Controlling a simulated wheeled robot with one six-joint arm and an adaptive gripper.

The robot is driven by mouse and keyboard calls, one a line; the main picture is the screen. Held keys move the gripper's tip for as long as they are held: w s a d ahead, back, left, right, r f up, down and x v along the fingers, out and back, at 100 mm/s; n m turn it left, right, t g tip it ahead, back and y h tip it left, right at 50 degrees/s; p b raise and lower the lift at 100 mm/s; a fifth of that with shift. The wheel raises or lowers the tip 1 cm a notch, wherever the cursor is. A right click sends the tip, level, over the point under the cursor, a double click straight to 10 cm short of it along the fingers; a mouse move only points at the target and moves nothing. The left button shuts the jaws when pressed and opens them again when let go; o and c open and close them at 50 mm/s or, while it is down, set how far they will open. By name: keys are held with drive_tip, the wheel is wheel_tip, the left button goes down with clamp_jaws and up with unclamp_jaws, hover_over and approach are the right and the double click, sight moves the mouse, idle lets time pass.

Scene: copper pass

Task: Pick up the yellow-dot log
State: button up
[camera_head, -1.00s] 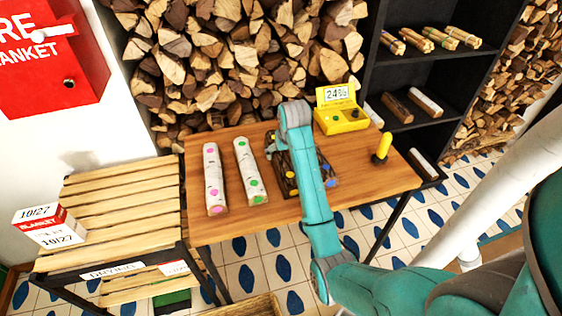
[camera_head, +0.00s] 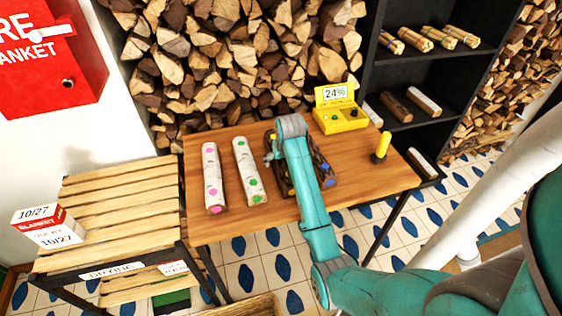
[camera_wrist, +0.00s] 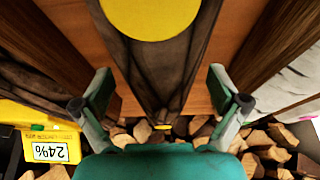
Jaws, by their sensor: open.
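The yellow-dot log (camera_wrist: 166,72) is dark and rough, with a large yellow disc on its upper face in the wrist view. It runs lengthwise between the two fingers of my gripper (camera_wrist: 162,92). The fingers are open, one on each side of the log, with a gap of tabletop visible on both sides. I cannot tell how far above or beside it they sit. In the head view my arm hides most of the dark logs and nearly all of the gripper; a finger part shows at the arm's left.
The table (camera_head: 215,229) also holds two pale birch logs, pink-dotted (camera_head: 212,180) and green-dotted (camera_head: 248,172). A dark blue-dot log (camera_head: 324,165) lies right of the arm. A yellow meter (camera_head: 340,115) and a yellow-handled tool (camera_head: 381,147) stand further right. A slatted rack (camera_head: 125,205) stands left.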

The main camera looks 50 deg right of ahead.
drive_tip(key=shift+f, duration=0.25)
idle(0.3)
clamp_jaws()
drive_tip(key=shift+r, duration=0.1)
